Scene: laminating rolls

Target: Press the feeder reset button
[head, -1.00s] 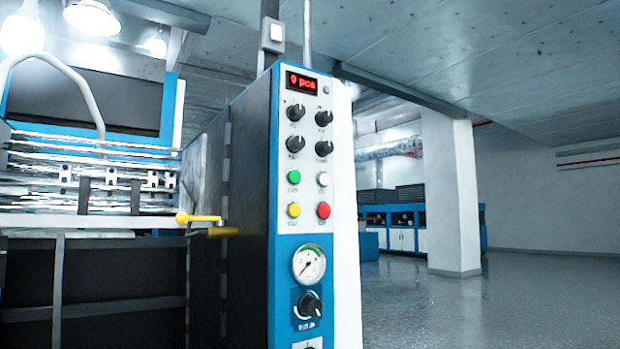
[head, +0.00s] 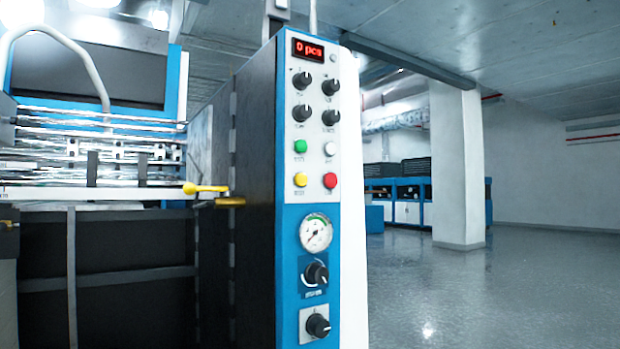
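The control panel (head: 317,170) of the laminating machine stands upright near the middle of the head view. It carries a green button (head: 300,146), a white button (head: 329,149), a yellow button (head: 300,179) and a red button (head: 330,181), in two rows. The labels under them are too small to read, so I cannot tell which one is the feeder reset button. A red display (head: 308,49) at the top reads "0 pcs". My gripper is not in view.
Several black knobs sit above and below the buttons, with a gauge (head: 316,232) between. A yellow lever (head: 206,189) sticks out left of the panel beside the rollers (head: 100,150). A white pillar (head: 458,165) stands behind at right. The floor (head: 500,290) on the right is clear.

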